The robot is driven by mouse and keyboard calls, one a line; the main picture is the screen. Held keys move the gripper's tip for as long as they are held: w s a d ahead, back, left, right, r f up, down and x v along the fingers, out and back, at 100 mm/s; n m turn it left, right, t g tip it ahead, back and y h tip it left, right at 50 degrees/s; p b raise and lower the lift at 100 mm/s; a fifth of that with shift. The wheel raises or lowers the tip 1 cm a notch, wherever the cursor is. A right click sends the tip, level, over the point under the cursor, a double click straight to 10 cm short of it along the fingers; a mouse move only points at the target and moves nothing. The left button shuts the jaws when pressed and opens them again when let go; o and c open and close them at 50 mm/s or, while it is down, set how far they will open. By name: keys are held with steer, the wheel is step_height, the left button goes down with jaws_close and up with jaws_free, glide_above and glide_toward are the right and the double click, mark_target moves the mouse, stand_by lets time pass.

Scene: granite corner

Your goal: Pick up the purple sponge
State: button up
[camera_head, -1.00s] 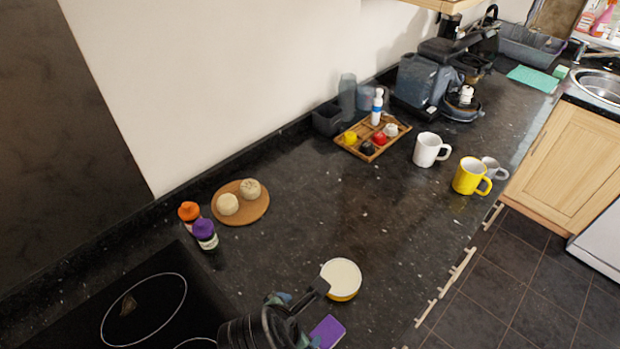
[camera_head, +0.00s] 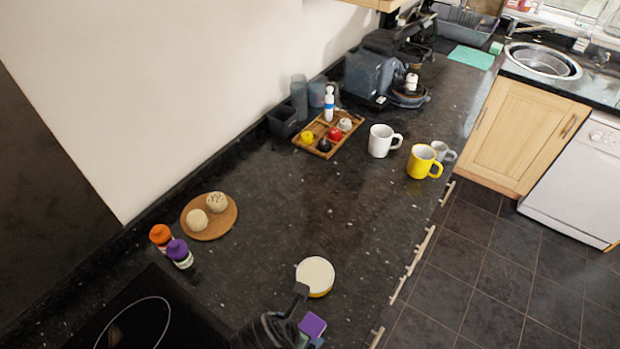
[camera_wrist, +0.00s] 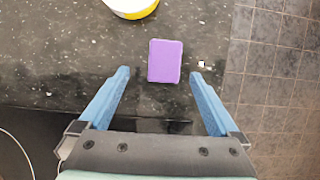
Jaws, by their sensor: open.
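The purple sponge (camera_wrist: 165,61) lies flat on the dark granite counter in the wrist view, close to the counter's front edge. In the head view the purple sponge (camera_head: 312,325) shows at the bottom, partly hidden by my arm. My gripper (camera_wrist: 158,72) is open, with one blue finger on each side of the picture. The sponge lies between and slightly beyond the fingertips in the wrist view, and nothing is held. How high the fingers are above the sponge I cannot tell.
A yellow pan with a pale inside (camera_head: 315,275) stands just beyond the sponge. The hob (camera_head: 130,320) is to the left, with a purple-capped bottle (camera_head: 179,253) behind it. A white mug (camera_head: 382,141) and a yellow mug (camera_head: 424,162) stand farther off. The middle counter is clear.

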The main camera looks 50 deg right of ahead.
mark_target(310, 328)
steer(key=shift+s+d+f, duration=0.2)
steer(key=shift+d+f, duration=0.05)
steer(key=shift+f, duration=0.05)
steer(key=shift+p+x, duration=0.5)
steer(key=shift+x, duration=1.65)
steer(key=shift+s+r, duration=0.1)
steer(key=shift+s, duration=0.05)
steer(key=c, duration=1.5)
steer(key=shift+c, duration=0.2)
steer(key=shift+r, duration=0.1)
step_height(310, 328, up, 10)
steer(key=shift+b, duration=0.4)
